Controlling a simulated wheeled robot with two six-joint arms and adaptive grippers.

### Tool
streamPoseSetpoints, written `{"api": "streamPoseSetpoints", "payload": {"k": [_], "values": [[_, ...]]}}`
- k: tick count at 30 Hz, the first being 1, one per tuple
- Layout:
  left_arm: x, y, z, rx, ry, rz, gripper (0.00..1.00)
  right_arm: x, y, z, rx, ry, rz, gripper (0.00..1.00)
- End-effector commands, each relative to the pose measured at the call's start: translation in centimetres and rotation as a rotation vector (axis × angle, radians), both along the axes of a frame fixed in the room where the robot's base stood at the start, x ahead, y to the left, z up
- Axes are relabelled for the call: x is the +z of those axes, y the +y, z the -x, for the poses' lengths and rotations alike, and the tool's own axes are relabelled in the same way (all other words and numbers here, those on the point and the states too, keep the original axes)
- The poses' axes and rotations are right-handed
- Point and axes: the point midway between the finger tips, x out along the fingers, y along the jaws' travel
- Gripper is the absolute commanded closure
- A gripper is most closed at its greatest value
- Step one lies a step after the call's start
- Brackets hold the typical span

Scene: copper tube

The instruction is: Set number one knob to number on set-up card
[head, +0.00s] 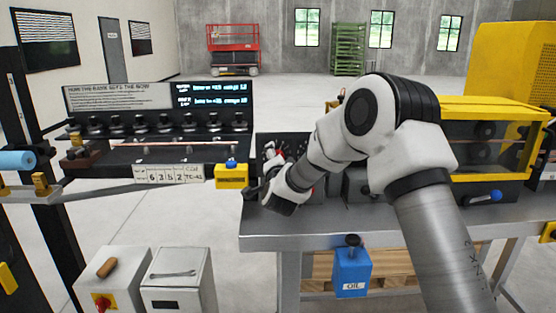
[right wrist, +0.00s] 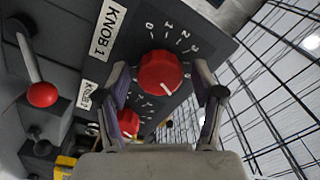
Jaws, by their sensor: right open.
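The set-up card (head: 168,174) hangs at the front of the rack in the head view; its digits look like 6 3 5 2, with smaller writing beside them. The red number one knob (right wrist: 160,72) sits on a dark panel beside a "KNOB 1" label (right wrist: 108,28) in the right wrist view. Its white mark points down and slightly right; the number there is not readable. My right gripper (right wrist: 163,77) is open, with one finger on each side of this knob; contact cannot be told. In the head view my right gripper (head: 281,182) is at the panel, largely hiding it. My left gripper is not in view.
A second red knob (right wrist: 128,122) is close below. A lever with a red ball (right wrist: 42,94) stands to the left. The grey bench (head: 350,231) carries the machine. A blue oil can (head: 352,270) is at its front. A wire grid is right in the wrist view.

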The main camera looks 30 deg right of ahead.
Motion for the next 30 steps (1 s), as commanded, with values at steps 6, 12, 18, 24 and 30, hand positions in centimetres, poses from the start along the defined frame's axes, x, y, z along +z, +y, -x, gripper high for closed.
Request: {"api": "streamPoseSetpoints", "payload": {"k": [6,12,18,24,30], "values": [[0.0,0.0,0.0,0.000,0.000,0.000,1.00,0.0,1.4,2.1,0.002,0.003,0.000,0.33],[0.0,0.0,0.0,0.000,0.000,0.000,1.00,0.0,4.1,6.5,0.003,0.004,0.002,0.33],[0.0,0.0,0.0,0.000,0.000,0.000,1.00,0.0,6.0,9.6,0.001,0.001,0.001,0.33],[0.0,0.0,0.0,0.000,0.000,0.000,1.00,-0.1,6.3,10.2,0.000,0.000,0.000,0.33],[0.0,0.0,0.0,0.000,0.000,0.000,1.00,-0.1,6.3,10.1,0.000,0.000,0.000,0.33]]}}
